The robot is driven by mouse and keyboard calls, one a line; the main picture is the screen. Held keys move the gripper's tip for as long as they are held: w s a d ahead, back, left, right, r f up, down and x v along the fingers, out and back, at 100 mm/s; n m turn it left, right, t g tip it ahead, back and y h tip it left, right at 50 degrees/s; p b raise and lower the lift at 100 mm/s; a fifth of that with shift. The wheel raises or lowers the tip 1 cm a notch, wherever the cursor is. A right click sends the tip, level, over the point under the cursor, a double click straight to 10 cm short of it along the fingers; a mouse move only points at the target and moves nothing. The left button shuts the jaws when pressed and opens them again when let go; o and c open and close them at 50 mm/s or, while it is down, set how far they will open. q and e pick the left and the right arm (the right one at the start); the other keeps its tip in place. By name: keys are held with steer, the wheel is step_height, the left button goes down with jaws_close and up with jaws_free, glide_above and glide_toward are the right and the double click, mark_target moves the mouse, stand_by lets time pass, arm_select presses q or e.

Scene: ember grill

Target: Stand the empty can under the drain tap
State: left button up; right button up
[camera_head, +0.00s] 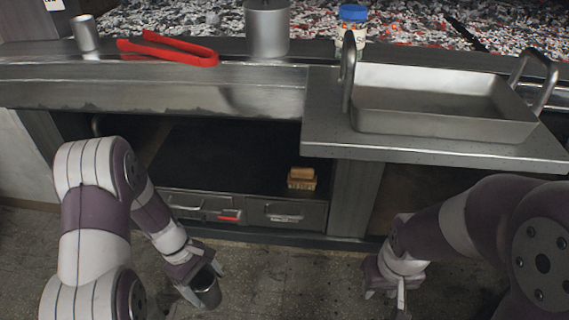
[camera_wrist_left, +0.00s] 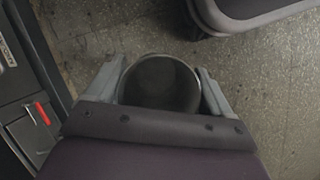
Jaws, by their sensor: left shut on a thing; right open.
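The can (camera_head: 207,290) is a dark grey metal cylinder with an open top. My left gripper (camera_head: 198,285) is shut on the can, low over the floor in front of the lower cabinet. In the left wrist view the can (camera_wrist_left: 160,84) sits between the two fingers with its dark, empty-looking mouth facing the camera. I cannot tell whether its base touches the floor. My right gripper (camera_head: 385,294) is open and empty, low at the right. I cannot make out the drain tap in either view.
A drip tray (camera_head: 440,122) with two handles sits on the right shelf. Red tongs (camera_head: 170,48), a small metal cup (camera_head: 84,33), a pot (camera_head: 267,28) and a blue-lidded jar (camera_head: 352,24) stand on the counter. Drawers (camera_head: 285,214) line the cabinet bottom, below stacked blocks (camera_head: 301,178).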

arm_select(q)
steer(key=w+r+m+g+y+p, duration=0.1)
steer(key=r+m+y+p, duration=0.2)
steer(key=r+m+p, duration=0.5)
steer(key=w+r+m+y+p, duration=0.2)
steer(key=r+m+p, duration=0.7)
steer(key=r+p, duration=2.2)
step_height(320, 180, up, 3)
steer(key=shift+w+d+r+m+g+y+p, duration=0.2)
steer(key=shift+m+g+y+p, duration=0.1)
steer(key=shift+g+y+p, duration=0.1)
steer(key=shift+a, duration=0.1)
